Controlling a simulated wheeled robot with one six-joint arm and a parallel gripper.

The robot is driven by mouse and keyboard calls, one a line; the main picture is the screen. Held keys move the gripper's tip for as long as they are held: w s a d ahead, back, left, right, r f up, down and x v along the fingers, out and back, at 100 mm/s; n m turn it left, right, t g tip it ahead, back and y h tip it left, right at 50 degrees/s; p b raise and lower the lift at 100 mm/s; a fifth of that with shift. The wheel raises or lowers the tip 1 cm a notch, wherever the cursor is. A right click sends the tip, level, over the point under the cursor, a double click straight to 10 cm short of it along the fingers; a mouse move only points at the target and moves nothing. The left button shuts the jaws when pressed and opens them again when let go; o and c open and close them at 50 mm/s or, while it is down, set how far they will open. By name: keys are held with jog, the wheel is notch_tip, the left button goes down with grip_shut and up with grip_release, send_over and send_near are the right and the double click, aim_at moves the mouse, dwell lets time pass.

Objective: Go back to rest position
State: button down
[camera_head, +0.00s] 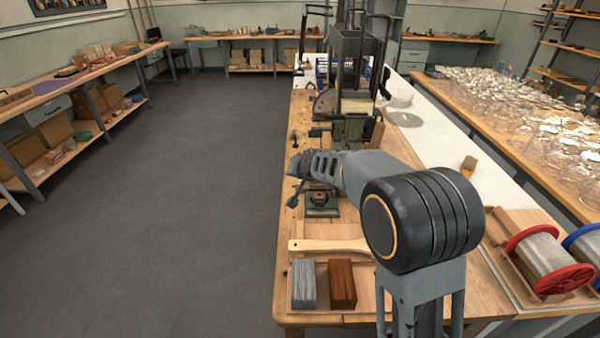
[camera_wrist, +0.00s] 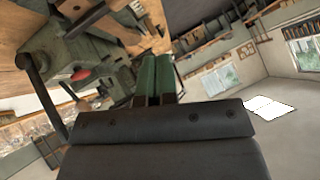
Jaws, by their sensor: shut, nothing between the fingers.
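My gripper (camera_wrist: 155,76) shows in the wrist view with its two green fingers side by side, closed and empty. In the head view my arm reaches from the lower right over the wooden workbench (camera_head: 285,262), and its end lies over the bench's left side, in front of the green tufting machine (camera_head: 350,85). The fingertips are hard to make out there. In the wrist view a green machine (camera_wrist: 75,62) with a red part is to the left of the fingers. The picture is tilted, with the room's walls to the right.
A grey block (camera_head: 303,284), a reddish-brown block (camera_head: 342,284) and a wooden brush handle (camera_head: 328,246) lie at the bench's near end. A red-flanged wire spool (camera_head: 548,262) stands at the right. Many glass items (camera_head: 530,115) cover the right table. The floor (camera_head: 200,190) left of the bench is clear.

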dwell(0.3)
jog(key=s+f+n+g, duration=0.2)
jog(key=s+f+g, duration=0.25)
jog(key=s, duration=0.25)
jog(key=s+d+r+h+p, duration=0.1)
jog(key=s+d+r, duration=0.1)
jog(key=s, duration=0.6)
jog(key=s+d+r+g, duration=0.1)
jog(key=s+d+r, duration=0.2)
jog(key=s+d, duration=0.2)
jog(key=s+d+r+h+p, duration=0.1)
jog(key=s+d+r, duration=0.1)
jog(key=s, duration=1)
jog(key=shift+d+r+n+h+p, duration=0.3)
jog(key=shift+d+r+n, duration=0.1)
jog(key=shift+d, duration=0.4)
